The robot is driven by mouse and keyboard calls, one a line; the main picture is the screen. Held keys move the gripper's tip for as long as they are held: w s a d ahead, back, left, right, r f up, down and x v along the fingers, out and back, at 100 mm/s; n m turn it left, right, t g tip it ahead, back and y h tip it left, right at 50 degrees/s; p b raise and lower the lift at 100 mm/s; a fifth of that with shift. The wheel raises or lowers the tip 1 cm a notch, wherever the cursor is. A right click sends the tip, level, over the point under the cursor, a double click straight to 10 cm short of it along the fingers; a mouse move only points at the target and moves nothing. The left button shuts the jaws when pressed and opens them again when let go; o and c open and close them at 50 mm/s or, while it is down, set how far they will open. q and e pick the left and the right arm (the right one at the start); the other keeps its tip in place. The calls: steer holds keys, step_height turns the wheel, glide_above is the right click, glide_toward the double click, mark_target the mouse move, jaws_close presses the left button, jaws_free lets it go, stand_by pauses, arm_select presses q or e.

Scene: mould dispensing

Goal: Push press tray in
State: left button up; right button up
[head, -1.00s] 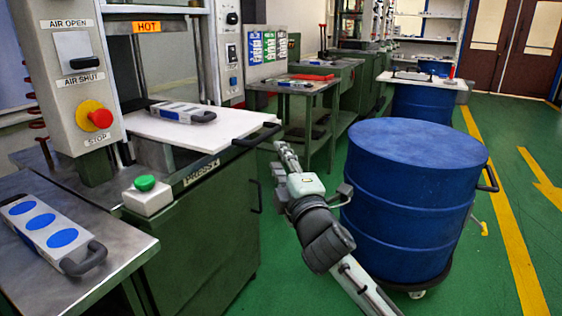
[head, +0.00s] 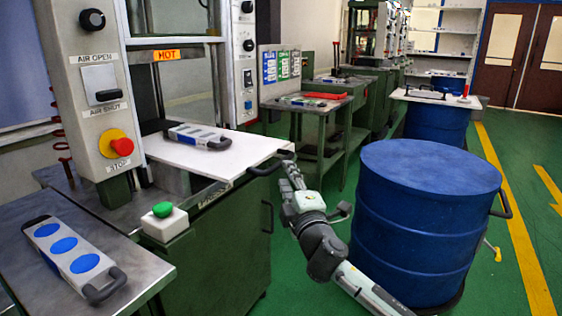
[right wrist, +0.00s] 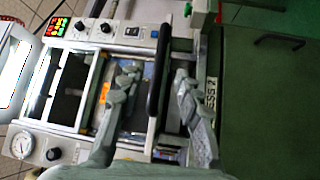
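The press tray (head: 234,153) is a white slab drawn out of the press, with a mould (head: 197,137) lying on it. Its black bar handle (head: 264,167) sticks out at the front edge. My right gripper (head: 291,173) is at the right end of this handle in the head view. In the right wrist view, the handle (right wrist: 160,72) runs between the two spread fingers of my right gripper (right wrist: 158,92), with a gap on each side. I cannot tell whether anything touches it. My left gripper is not in view.
A blue drum (head: 425,215) stands close to the right of my right arm. A side table (head: 75,210) at the left holds another mould (head: 72,256) with blue discs. A green button box (head: 164,222) sits on the press front. Green floor is free at the far right.

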mark_target(280, 163)
steer(key=x, duration=0.6)
steer(key=shift+w+a+r, duration=0.1)
steer(key=shift+w+a, duration=0.05)
steer(key=shift+w, duration=0.1)
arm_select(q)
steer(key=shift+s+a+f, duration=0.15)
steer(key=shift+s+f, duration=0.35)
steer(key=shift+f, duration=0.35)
arm_select(e)
jaws_close()
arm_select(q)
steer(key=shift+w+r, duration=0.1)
